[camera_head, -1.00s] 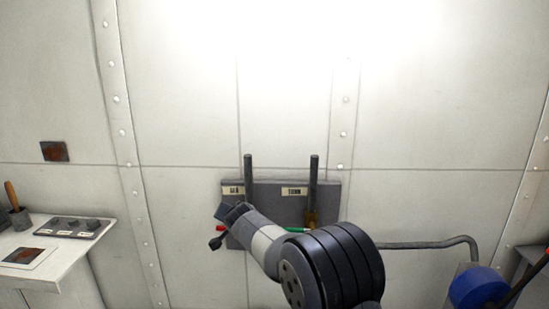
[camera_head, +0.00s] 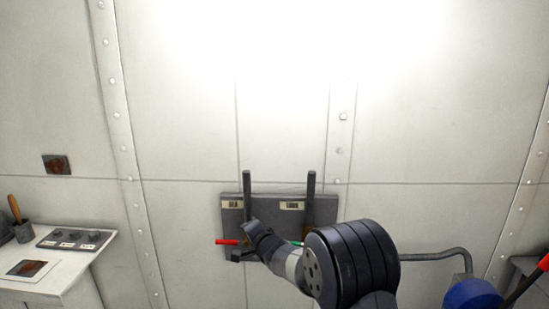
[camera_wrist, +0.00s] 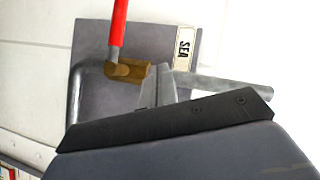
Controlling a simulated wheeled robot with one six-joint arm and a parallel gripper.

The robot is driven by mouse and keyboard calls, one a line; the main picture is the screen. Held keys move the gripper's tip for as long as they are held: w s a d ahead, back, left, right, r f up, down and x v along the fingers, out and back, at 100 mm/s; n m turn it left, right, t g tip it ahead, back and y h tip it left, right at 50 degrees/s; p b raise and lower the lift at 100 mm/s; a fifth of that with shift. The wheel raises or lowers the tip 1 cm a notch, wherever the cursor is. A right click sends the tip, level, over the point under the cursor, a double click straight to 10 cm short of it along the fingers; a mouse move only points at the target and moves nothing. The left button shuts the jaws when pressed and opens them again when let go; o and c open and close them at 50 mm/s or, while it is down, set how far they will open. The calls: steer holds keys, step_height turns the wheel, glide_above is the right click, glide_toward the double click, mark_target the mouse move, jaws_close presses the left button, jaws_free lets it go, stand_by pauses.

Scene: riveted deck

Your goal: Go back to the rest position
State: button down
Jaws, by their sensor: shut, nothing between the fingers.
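My gripper (camera_head: 246,240) is in front of the left half of a grey wall panel (camera_head: 265,205), its fingers shut with nothing between them. A red lever (camera_head: 227,242) sticks out to the left of it; a bit of a green lever (camera_head: 296,243) shows to the right, mostly hidden by my arm. In the wrist view my gripper's fingertips (camera_wrist: 165,82) are close beside a brass valve (camera_wrist: 130,71) with the red lever on it; I cannot tell if they touch. A label (camera_wrist: 185,48) there reads SEA.
Two grey upright pipes rise from the panel, left (camera_head: 247,190) and right (camera_head: 310,190). A grey pipe (camera_head: 435,255) runs right along the wall above a blue round object (camera_head: 472,294). A white bench (camera_head: 60,285) with a switch box (camera_head: 76,239) stands at left.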

steer(key=d+m+y+b, duration=0.1)
steer(key=b, duration=0.1)
steer(key=d+m+t+y+b, duration=0.1)
steer(key=b, duration=0.2)
steer(key=shift+d+f+m+t, duration=0.15)
steer(key=shift+f+m+t, duration=0.15)
steer(key=shift+f+m, duration=0.1)
